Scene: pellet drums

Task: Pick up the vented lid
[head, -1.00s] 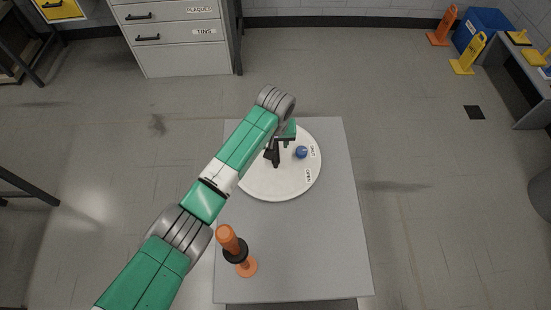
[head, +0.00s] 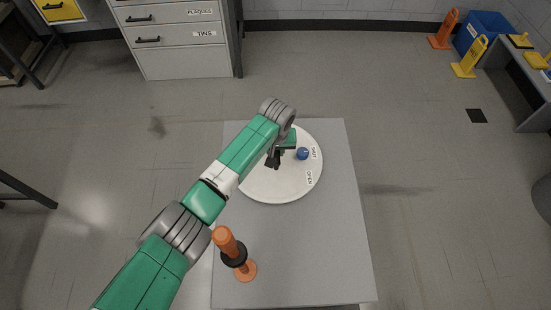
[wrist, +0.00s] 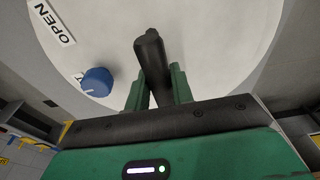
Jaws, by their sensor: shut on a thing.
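The vented lid (head: 285,187) is a white disc with OPEN and SHUT labels, a blue knob (head: 302,153) and a black handle (head: 272,161). In the head view it appears over the grey table. I cannot tell whether it touches the tabletop. My gripper (head: 281,151) is at the handle, left of the knob; my arm hides the disc's upper left part. In the wrist view my gripper (wrist: 157,90) has its green fingers shut on either side of the black handle (wrist: 150,52). The blue knob (wrist: 97,81) stands to the left, with the white disc (wrist: 220,45) behind.
An orange and black upright tool (head: 234,252) stands at the table's front left. The table (head: 325,250) is otherwise clear at the front and right. A drawer cabinet (head: 185,55) stands behind on the floor.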

